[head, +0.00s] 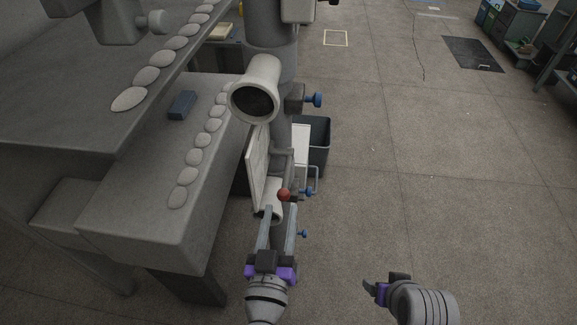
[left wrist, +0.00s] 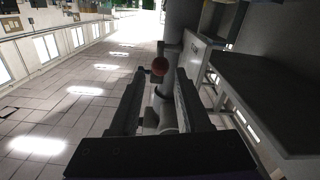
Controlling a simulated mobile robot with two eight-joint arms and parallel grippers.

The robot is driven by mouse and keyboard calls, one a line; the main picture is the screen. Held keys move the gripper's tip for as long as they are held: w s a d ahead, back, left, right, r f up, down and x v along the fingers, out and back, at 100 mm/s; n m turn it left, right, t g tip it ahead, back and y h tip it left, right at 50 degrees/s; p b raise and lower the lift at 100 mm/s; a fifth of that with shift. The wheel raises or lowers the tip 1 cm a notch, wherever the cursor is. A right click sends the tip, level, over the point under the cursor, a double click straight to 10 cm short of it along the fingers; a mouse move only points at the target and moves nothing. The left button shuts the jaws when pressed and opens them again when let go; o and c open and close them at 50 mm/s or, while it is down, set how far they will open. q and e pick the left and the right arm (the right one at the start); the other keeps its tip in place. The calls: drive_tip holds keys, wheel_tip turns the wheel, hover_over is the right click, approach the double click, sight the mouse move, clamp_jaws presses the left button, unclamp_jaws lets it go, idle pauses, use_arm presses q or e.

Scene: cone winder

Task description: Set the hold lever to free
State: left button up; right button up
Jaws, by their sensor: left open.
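A red ball knob (head: 284,194), apparently the end of the hold lever, shows on the machine's front side. It also shows in the left wrist view (left wrist: 160,66), with a dark stem beside it. My left gripper (head: 279,210) is open, its two fingers pointing at the knob. In the left wrist view the knob appears between the tips of my left gripper (left wrist: 157,78), a little beyond them, with no clear contact. The rest of the lever is mostly hidden. My right gripper (head: 373,290) is low in the head view, away from the machine; its opening is unclear.
A grey cone (head: 256,88) sits on the machine column above the knob. Blue knobs (head: 316,100) stick out on the right. A dark bin (head: 318,145) stands behind. A grey bench (head: 150,215) with pale discs is to the left.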

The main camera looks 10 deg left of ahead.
sight(286, 174)
use_arm(q)
drive_tip(key=w+b, duration=0.1)
drive_tip(key=w, duration=0.9)
drive_tip(key=shift+w, duration=0.1)
clamp_jaws()
idle(1.2)
